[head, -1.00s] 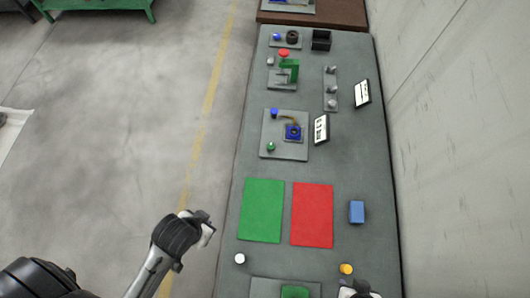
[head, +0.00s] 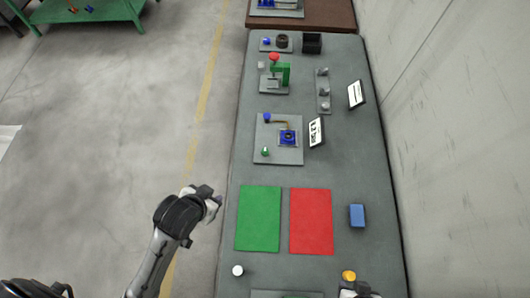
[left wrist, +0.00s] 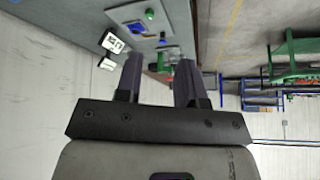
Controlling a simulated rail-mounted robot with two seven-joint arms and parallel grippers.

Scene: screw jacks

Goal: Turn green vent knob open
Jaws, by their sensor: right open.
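The green vent knob (head: 265,152) is a small round knob on the near left corner of a grey plate (head: 293,157). The plate also carries a blue block-like device with a pipe and a blue knob. The green knob shows at the top of the left wrist view (left wrist: 150,14). My left gripper (head: 217,200) is beside the table's left edge, nearer than the plate and apart from the knob. Its two fingers (left wrist: 158,75) are spread, with nothing between them. My right gripper (head: 358,291) is partly cut off at the bottom edge, close to a yellow-orange cap.
Green (head: 259,218) and red (head: 311,220) mats lie nearer than the plate. A blue block (head: 357,215) is right of them. A tilted display (head: 316,132) stands right beside the plate. A green press (head: 279,74) stands beyond it. A wall borders the right.

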